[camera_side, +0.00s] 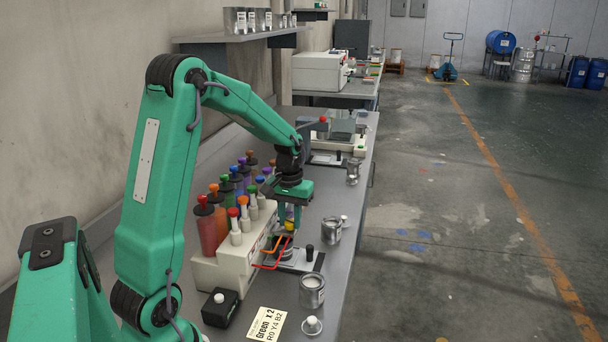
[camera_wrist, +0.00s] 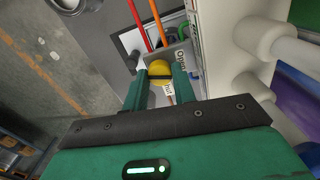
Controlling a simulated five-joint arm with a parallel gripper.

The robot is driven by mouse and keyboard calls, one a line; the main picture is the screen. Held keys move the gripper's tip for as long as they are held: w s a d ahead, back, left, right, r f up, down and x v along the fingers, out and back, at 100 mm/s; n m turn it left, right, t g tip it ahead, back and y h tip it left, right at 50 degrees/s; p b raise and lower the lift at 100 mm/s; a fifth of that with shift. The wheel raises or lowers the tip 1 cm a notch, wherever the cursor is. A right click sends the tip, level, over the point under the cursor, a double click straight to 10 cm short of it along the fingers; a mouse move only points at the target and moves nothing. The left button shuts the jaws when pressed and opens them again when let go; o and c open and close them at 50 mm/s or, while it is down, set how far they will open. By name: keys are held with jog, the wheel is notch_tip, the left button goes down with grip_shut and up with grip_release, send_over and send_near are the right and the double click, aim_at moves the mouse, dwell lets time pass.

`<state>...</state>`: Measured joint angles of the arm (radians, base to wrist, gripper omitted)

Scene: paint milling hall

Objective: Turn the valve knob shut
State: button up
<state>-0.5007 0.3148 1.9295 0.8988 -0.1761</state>
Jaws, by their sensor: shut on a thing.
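The valve knob is yellow and round with a dark band; it shows in the wrist view (camera_wrist: 159,69) and, small, in the side view (camera_side: 289,225). My gripper (camera_side: 290,218) points down over the front of the cream dispenser (camera_side: 222,272). In the wrist view my two green fingers (camera_wrist: 160,84) stand on either side of the knob, shut on it. White labels with small print lie beside and below the knob; one seems to read "Open". How far the knob is turned I cannot tell.
Several coloured paint bottles (camera_side: 206,230) stand in the dispenser. Orange and red tubes (camera_side: 271,262) run close by the knob. Metal cans (camera_side: 312,290) stand on the grey bench, with a black box (camera_side: 220,308) and a printed card (camera_side: 267,324) near the front. The floor at right is open.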

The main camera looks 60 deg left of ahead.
aim_at(290, 222)
jog(key=m, duration=0.7)
jog(key=shift+w+r, duration=0.1)
jog(key=m, duration=0.7)
dwell(0.4)
jog(key=o, duration=1)
jog(key=shift+r, duration=0.1)
jog(key=shift+r, duration=3.8)
